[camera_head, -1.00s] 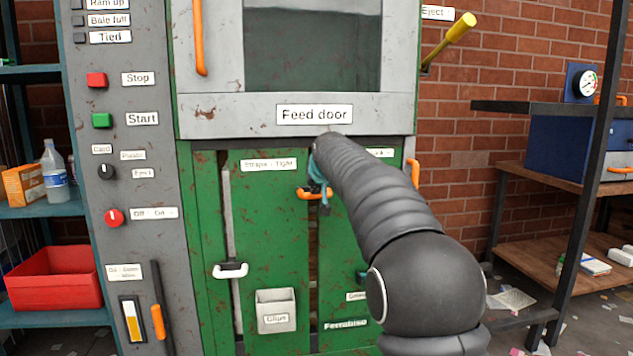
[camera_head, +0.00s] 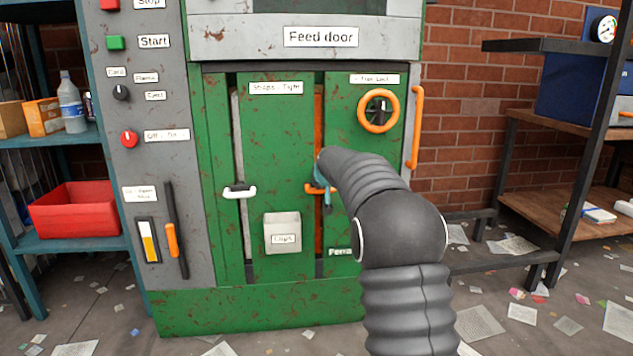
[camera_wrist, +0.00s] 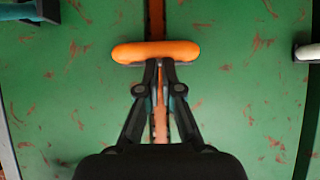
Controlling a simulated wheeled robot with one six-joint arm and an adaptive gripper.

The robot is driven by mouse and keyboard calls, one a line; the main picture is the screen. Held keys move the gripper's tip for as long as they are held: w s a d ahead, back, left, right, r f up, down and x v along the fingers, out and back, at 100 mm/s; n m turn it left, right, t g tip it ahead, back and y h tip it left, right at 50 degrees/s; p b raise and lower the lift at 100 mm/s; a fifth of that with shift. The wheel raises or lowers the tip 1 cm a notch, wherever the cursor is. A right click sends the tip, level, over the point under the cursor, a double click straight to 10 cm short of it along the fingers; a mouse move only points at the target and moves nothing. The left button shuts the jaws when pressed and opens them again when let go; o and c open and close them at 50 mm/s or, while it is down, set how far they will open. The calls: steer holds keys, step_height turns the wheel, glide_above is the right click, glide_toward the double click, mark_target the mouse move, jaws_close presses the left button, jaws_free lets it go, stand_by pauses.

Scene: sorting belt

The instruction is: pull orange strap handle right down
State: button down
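The orange strap handle (camera_head: 312,189) is a short horizontal bar on a vertical slot in the green door. In the wrist view the same bar (camera_wrist: 155,52) crosses the picture above centre. My gripper (camera_wrist: 158,64) has its fingers drawn close together at the bar's near edge, and they appear shut on the handle, with the tips partly hidden behind it. In the head view my gripper (camera_head: 321,190) is mostly hidden by my arm. The handle stands about level with the white handle (camera_head: 240,191) on the left slot. Orange shows in the slot above the orange handle.
An orange-rimmed handwheel (camera_head: 378,111) and a vertical orange grab bar (camera_head: 416,127) sit right of my arm. Paper scraps litter the floor around the press.

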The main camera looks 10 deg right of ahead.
steer(key=shift+s+d+f, duration=0.1)
steer(key=shift+f, duration=0.25)
steer(key=s+a+r+p, duration=0.1)
steer(key=s+r+p, duration=0.2)
steer(key=s+r, duration=0.5)
step_height(320, 180, up, 2)
steer(key=shift+s+r, duration=0.15)
steer(key=shift+s, duration=0.25)
